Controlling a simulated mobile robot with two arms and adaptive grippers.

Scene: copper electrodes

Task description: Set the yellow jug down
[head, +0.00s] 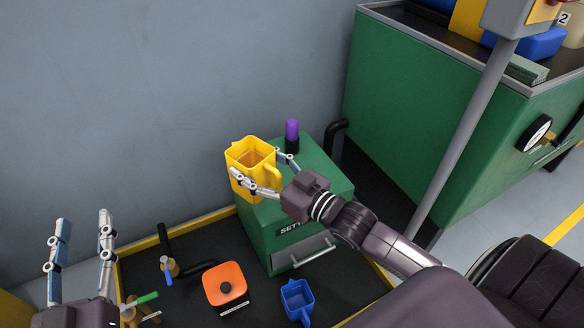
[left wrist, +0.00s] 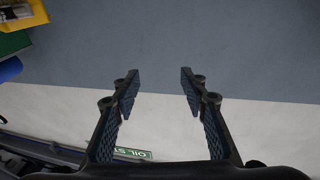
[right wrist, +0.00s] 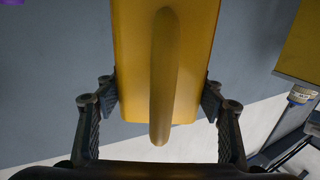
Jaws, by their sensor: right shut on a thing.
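The yellow jug (head: 240,158) is upright at the left side of the green cabinet's top in the head view, with brownish liquid inside. My right gripper (head: 262,172) is shut on it, one finger on each side of the handle. The jug (right wrist: 190,60) and its handle (right wrist: 163,80) fill the middle of the right wrist view between the fingers. I cannot tell whether the jug's base touches the cabinet top or hangs beside it. My left gripper (head: 83,232) is open and empty at the lower left, and its parted fingers show in the left wrist view (left wrist: 160,92).
The green cabinet (head: 318,178) carries a purple-capped bottle (head: 292,135) behind the jug. A grey post (head: 465,145) stands right, before a larger green bench (head: 430,110).

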